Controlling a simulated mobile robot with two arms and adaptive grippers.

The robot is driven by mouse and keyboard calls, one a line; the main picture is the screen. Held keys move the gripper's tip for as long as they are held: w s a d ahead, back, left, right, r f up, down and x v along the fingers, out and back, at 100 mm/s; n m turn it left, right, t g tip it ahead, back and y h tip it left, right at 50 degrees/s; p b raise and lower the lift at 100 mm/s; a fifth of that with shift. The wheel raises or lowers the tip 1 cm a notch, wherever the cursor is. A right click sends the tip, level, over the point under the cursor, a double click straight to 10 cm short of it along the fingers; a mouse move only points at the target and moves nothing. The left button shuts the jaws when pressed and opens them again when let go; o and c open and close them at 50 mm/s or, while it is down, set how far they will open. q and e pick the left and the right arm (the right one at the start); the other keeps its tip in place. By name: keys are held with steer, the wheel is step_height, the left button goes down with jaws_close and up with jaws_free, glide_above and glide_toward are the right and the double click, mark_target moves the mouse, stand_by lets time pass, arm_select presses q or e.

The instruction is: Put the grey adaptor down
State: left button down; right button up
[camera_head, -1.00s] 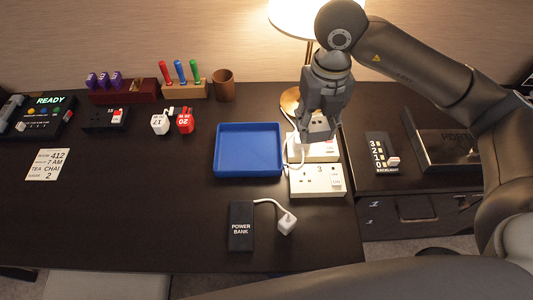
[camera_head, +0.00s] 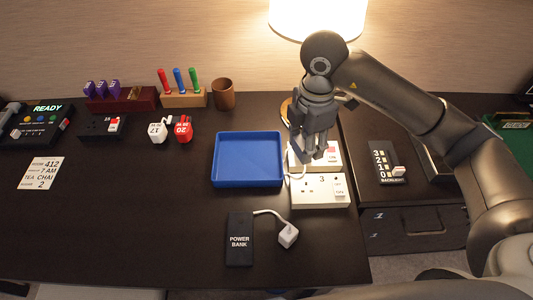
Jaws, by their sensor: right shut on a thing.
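My right gripper (camera_head: 314,152) points down over the upper white socket block (camera_head: 331,163), at the right end of the desk. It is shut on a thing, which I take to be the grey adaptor. The fingers hide nearly all of it, so I cannot tell its outline or whether it touches the socket block. A lower white socket block marked 3 (camera_head: 311,199) lies just in front, with its holes bare. My left gripper is not in view.
A blue tray (camera_head: 247,183) stands empty left of the sockets. A black power bank (camera_head: 239,241) with a white plug (camera_head: 288,236) lies in front. Red (camera_head: 183,131) and white (camera_head: 158,132) numbered plugs stand further left.

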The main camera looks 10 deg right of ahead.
steer(key=w+a+f, duration=0.3)
steer(key=w, duration=0.1)
steer(key=w+a+f+p, duration=0.1)
steer(key=w+a+f, duration=0.3)
steer(key=shift+f, duration=0.3)
steer(key=shift+w+a+f, duration=0.25)
steer(key=shift+w+f, duration=0.1)
steer(key=shift+f, duration=0.3)
step_height(320, 180, down, 2)
steer(key=shift+f+p, duration=0.2)
steer(key=shift+p, duration=0.45)
steer(key=shift+f, duration=0.2)
steer(key=shift+f, duration=0.1)
